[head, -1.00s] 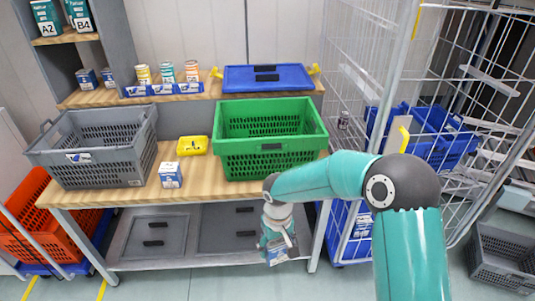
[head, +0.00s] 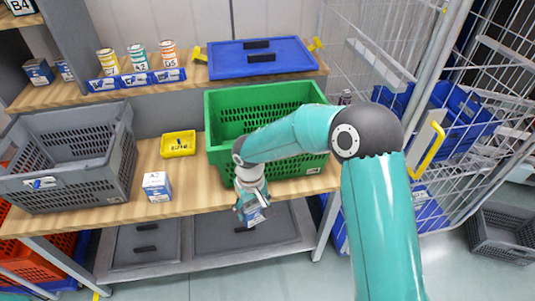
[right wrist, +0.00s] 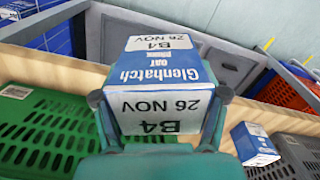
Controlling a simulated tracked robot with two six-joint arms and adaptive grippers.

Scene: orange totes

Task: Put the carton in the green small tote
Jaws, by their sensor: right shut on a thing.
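My right gripper (head: 250,206) is shut on a blue and white carton (head: 256,217), in front of the green small tote. The tote also shows at the left of the right wrist view (right wrist: 50,115). My left gripper is not in view.
A grey tote (head: 125,165) stands at the bench's left. A second carton (head: 157,187), marked A2, and a yellow tray (head: 178,144) stand between the totes. A wire cage trolley (head: 450,65) is at the right.

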